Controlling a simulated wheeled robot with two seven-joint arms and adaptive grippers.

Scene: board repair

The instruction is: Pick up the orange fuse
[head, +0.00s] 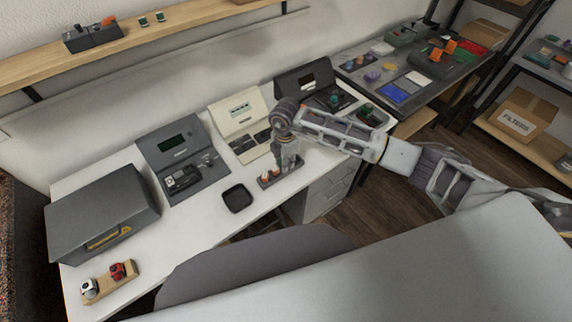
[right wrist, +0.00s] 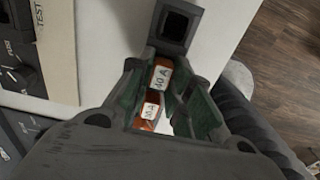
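A small dark fuse holder (head: 282,176) lies on the white desk, with small orange-and-white pieces (head: 266,176) at its left end. In the right wrist view, an orange fuse with a white label reading about 40 A (right wrist: 160,78) lies between my fingers. A second orange-brown fuse with a white label (right wrist: 150,109) is nearer the palm. My left gripper is out of view.
A black tray (head: 237,198) sits left of the holder. Grey (head: 180,160) and cream (head: 240,118) test units stand behind. A grey box (head: 100,212) and a wooden stand with red and white pieces (head: 103,281) are at left. Bare desk lies between them.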

